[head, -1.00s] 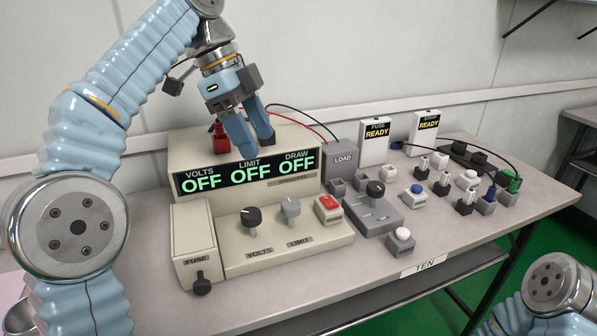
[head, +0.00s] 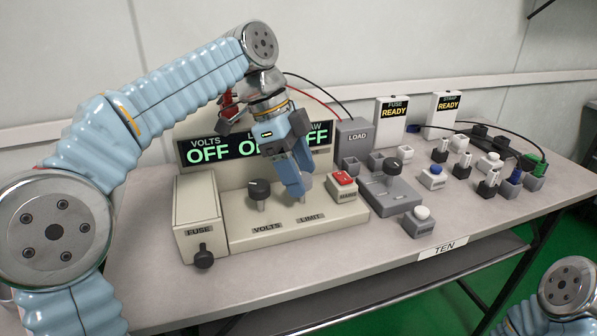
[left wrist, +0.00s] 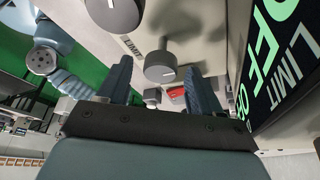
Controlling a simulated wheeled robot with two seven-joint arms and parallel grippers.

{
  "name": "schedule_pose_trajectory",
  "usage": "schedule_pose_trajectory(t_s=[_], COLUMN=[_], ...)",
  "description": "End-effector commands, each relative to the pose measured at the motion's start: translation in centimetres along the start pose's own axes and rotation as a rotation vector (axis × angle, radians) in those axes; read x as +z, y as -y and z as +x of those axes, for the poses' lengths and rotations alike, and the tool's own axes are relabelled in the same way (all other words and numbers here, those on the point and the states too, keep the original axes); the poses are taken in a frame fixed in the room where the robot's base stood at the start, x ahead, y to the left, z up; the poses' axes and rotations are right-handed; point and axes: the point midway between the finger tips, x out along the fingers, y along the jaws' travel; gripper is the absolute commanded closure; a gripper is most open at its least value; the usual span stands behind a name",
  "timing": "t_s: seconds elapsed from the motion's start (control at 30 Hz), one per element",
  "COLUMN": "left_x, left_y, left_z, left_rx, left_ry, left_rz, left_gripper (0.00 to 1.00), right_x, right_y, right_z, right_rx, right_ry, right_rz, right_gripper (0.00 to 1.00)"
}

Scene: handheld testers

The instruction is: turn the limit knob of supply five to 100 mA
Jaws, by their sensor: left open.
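The power supply (head: 225,215) stands on a bench whose front label reads TEN. Its display (head: 207,152) shows OFF under VOLTS, and the other fields also read OFF where visible. The grey limit knob (head: 306,183) is partly hidden behind my left gripper (head: 295,186), whose fingers point down at it. My right gripper is out of view.
The dark volts knob (head: 259,190) stands just left of the limit knob. A red button (head: 343,180) is close on the right. A grey box with a dark knob (head: 391,188) and several small blocks stand farther right. Red and black leads run behind.

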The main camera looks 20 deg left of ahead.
Motion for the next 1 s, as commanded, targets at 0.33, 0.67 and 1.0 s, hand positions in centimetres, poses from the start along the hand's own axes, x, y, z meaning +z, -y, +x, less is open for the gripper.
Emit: schedule_pose_trajectory(t_s=[0.33,0.67,1.0], left_x=[0.00,0.01,0.03], left_y=[0.01,0.00,-0.11], left_z=[-0.03,-0.04,-0.05], left_rx=[0.000,-0.001,-0.042], left_ry=[0.000,0.000,0.001], left_rz=[0.000,-0.003,-0.103], left_gripper=[0.58,0.91,0.91], right_x=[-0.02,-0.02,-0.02], right_y=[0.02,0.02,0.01], right_z=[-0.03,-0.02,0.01], right_rx=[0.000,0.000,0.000], right_ry=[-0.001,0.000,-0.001], right_rz=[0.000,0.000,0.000], right_gripper=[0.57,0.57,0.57])
